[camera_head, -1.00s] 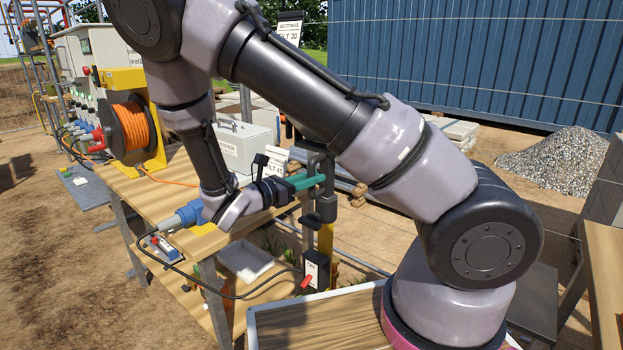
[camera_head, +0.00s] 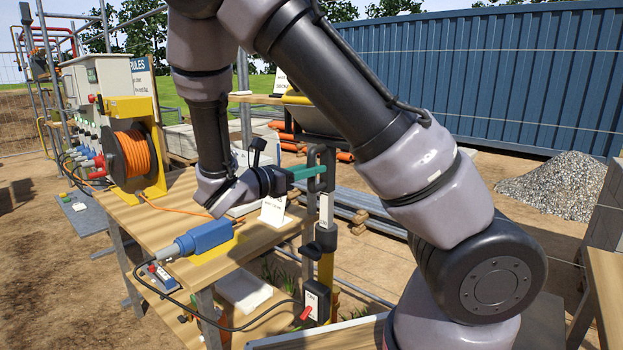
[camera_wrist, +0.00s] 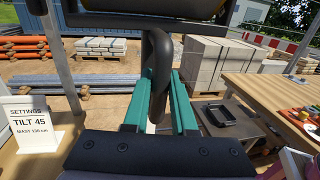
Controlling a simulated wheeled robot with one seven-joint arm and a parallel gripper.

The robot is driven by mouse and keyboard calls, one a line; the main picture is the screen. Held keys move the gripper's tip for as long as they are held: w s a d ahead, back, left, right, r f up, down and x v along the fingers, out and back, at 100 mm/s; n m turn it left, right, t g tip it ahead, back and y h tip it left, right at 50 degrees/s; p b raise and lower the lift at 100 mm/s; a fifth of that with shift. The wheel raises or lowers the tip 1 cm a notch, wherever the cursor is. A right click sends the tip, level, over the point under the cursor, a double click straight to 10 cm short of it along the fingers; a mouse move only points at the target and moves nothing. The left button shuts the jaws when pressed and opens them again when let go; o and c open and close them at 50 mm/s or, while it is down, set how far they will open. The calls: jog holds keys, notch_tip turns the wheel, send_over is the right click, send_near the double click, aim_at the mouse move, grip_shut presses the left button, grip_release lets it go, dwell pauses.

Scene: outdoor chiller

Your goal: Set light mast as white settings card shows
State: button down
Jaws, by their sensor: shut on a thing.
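My gripper (camera_head: 308,174) has green fingers closed on the black bent handle of the light mast; the fingers flank this handle (camera_wrist: 156,75) in the wrist view. The mast (camera_head: 326,207) stands upright, with a white scale strip above a dark collar and yellow lower tube. Its lamp head (camera_head: 315,118), dark with a yellow edge, is partly hidden behind my arm. Its underside (camera_wrist: 150,20) fills the top of the wrist view. The white settings card (camera_head: 272,209) stands on the bench; in the wrist view the card (camera_wrist: 28,125) reads TILT 45, MAST 130 cm. Scale figures are too small to read.
The wooden bench (camera_head: 160,215) bears a blue plug connector (camera_head: 200,238) and orange cable reel (camera_head: 132,150). A black switch box with a red lever (camera_head: 316,302) sits low by the mast. Another white card (camera_head: 280,82) stands behind, partly hidden. A black tray (camera_wrist: 225,118) lies right.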

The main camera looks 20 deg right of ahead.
jog(key=c, duration=0.7)
grip_release()
jog(key=shift+c, duration=0.2)
jog(key=shift+a, duration=0.15)
jog(key=v, duration=1)
jog(key=shift+a, duration=0.25)
jog(key=shift+s, duration=0.15)
